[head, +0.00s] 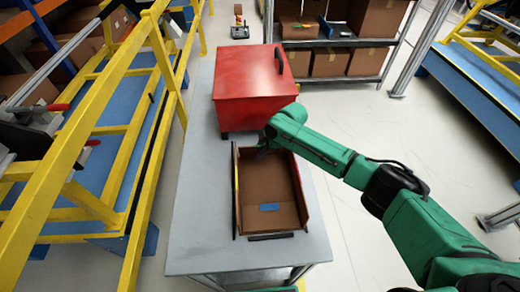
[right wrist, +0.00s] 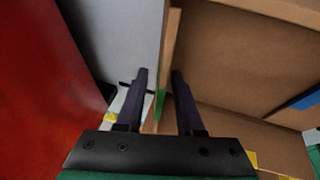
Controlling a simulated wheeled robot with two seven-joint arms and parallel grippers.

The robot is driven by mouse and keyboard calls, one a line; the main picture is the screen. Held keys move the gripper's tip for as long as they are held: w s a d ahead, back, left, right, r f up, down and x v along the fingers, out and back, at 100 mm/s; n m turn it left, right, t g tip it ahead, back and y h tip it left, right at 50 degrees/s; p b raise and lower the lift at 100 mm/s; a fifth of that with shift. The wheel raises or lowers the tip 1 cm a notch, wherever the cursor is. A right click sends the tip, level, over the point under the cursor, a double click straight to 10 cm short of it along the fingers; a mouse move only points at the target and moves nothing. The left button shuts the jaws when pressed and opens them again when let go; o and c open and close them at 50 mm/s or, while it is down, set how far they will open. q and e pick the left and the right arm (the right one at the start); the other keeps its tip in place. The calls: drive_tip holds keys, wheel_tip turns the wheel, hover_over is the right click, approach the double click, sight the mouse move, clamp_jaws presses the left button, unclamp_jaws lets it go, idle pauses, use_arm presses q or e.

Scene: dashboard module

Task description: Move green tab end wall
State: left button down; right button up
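A brown open-topped box (head: 303,192) with a blue patch (head: 269,207) on its floor lies on the grey table. In the right wrist view, a brown wall (right wrist: 170,45) of it runs up between my finger tips, with a small green tab (right wrist: 160,103) on it. My left gripper is not in view.
A red case (head: 250,95) with a dark handle stands on the table (head: 200,215) just beyond the box, close to my right gripper. A dark bar (head: 270,236) lies along the box's near end. Yellow-framed racks (head: 135,170) stand left; shelves with cartons (head: 330,62) stand behind.

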drive_tip(key=shift+a, duration=0.1)
clamp_jaws()
idle(1.2)
